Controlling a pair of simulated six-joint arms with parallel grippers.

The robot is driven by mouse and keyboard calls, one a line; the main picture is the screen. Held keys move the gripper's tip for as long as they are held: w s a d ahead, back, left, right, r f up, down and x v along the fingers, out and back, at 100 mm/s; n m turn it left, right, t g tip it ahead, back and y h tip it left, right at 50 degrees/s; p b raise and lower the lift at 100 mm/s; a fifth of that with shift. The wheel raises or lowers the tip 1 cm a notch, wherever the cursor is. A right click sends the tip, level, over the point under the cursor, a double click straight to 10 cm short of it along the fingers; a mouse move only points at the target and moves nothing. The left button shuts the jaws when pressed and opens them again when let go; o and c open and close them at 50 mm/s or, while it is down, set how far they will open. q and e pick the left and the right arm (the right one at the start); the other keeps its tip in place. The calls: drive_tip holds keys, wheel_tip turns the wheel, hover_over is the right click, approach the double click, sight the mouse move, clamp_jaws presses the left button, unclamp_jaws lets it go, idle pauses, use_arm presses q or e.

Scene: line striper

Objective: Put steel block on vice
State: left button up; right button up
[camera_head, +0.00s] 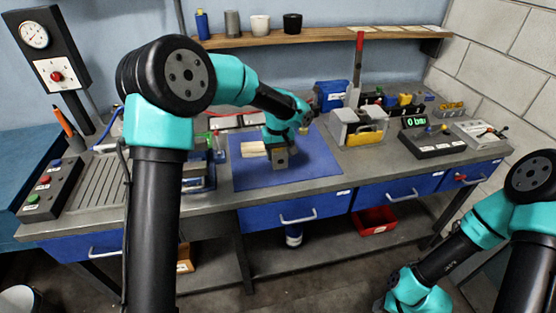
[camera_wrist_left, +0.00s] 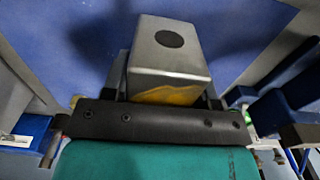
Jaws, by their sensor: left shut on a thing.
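The steel block (camera_wrist_left: 165,55) is a grey metal block with a dark round spot on one face. My left gripper (camera_head: 281,149) is shut on it over the blue mat in the middle of the bench. The block (camera_head: 280,161) also shows in the head view, below the gripper. A low blue and grey fixture (camera_head: 198,172) left of the mat may be the vice, but I cannot tell for sure. My right arm is at the lower right, its gripper fingers out of sight.
A light wooden piece (camera_head: 253,149) lies on the blue mat (camera_head: 315,165), left of the block. A grey device with a red lever (camera_head: 358,128) stands right of the mat. A control box with a green display (camera_head: 428,135) is farther right. The front right of the mat is clear.

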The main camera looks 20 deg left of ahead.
sight(278, 160)
use_arm(q)
drive_tip(key=shift+w+a+f, duration=0.1)
drive_tip(key=shift+w+f, duration=0.1)
drive_tip(key=shift+f, duration=1.55)
drive_tip(key=shift+f, duration=0.15)
drive_tip(key=o, duration=1.3)
wheel_tip(278, 160, up, 12)
drive_tip(key=shift+r, duration=0.15)
drive_tip(key=shift+o, duration=0.3)
